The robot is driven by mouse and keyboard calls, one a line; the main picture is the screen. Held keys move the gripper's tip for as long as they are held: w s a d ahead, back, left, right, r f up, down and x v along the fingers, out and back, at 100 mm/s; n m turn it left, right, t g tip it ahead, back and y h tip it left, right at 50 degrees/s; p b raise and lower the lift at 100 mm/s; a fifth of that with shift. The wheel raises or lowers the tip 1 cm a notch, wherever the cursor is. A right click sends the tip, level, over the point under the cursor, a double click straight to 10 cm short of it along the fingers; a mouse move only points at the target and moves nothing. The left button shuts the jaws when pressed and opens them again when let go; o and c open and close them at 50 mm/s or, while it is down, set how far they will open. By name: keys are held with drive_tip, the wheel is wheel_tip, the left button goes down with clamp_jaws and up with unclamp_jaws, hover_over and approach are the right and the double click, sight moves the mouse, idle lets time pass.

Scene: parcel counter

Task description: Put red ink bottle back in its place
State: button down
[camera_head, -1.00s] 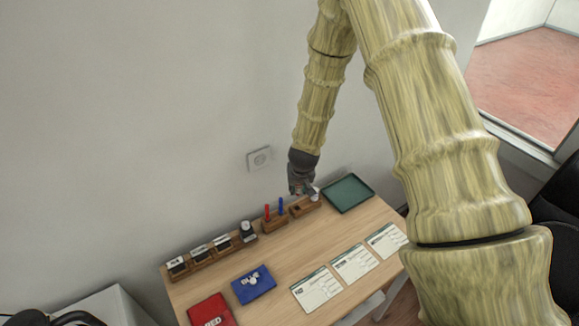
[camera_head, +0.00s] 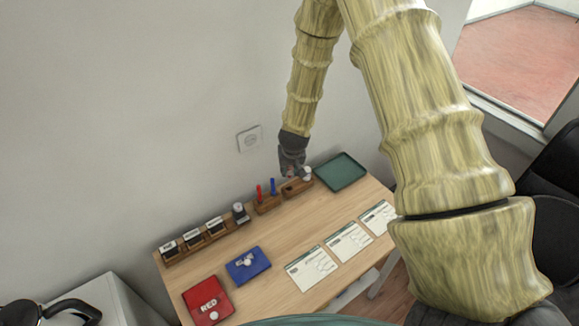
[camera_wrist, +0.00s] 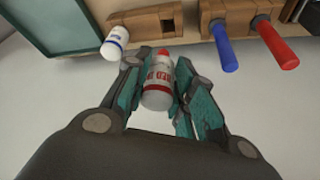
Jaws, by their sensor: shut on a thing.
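My gripper (camera_wrist: 165,90) is shut on the red ink bottle (camera_wrist: 157,92), a white bottle with a red label and red cap. In the wrist view the bottle lies between the two fingers, its cap end toward a wooden holder (camera_wrist: 145,23). The holder has a dark square opening, which looks empty, beyond the cap. A white bottle with a blue label (camera_wrist: 115,42) is at the holder beside it. In the head view my gripper (camera_head: 291,171) is just above the holder (camera_head: 298,188) at the table's wall side. I cannot tell whether the held bottle touches the holder.
A green tray (camera_head: 340,172) lies beside the holder. Another wooden block holds red (camera_head: 259,192) and blue (camera_head: 273,187) sticks. Stamps stand in a rack (camera_head: 195,244) farther left. Red (camera_head: 205,284) and blue (camera_head: 247,275) pads and several cards (camera_head: 311,268) lie in front. The wall is close behind.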

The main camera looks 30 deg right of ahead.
drive_tip(key=shift+f+b, duration=0.65)
drive_tip(key=shift+f, duration=0.35)
drive_tip(key=shift+s+a+r, duration=0.1)
drive_tip(key=shift+s, duration=0.05)
drive_tip(key=shift+f+b, duration=1.65)
drive_tip(key=shift+f, duration=1.3)
idle(0.6)
drive_tip(key=c, duration=1.4)
unclamp_jaws()
drive_tip(key=shift+r, duration=0.1)
